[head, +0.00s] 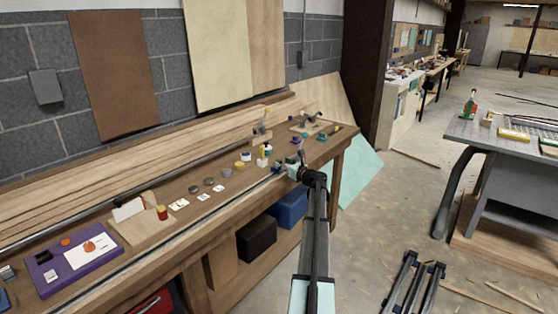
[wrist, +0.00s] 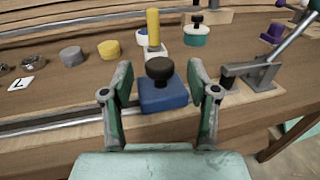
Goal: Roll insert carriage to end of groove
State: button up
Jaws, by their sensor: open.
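The insert carriage is a blue block with a black knob on top (wrist: 163,92), in the middle of the wrist view. It sits at the right part of the metal-lined groove (wrist: 60,129) along the bench's front edge. My gripper (wrist: 160,80) is open, with one green-grey finger on each side of the carriage. Small gaps seem to show between fingers and block; contact is unclear. In the head view my gripper (head: 298,171) is at the bench's front edge, and the carriage (head: 278,169) shows small and partly hidden beside it. The groove (head: 150,263) runs along the front edge to the left.
A metal lever clamp (wrist: 262,72) stands close right of the carriage. Behind it are a yellow-handled piece (wrist: 153,28) and a teal pot with a black knob (wrist: 197,35). Grey and yellow discs and small cards lie left. The workbench (head: 205,215) front is clear leftward.

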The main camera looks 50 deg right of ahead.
aim_at(281, 162)
jog(key=shift+x, duration=1.65)
grip_shut()
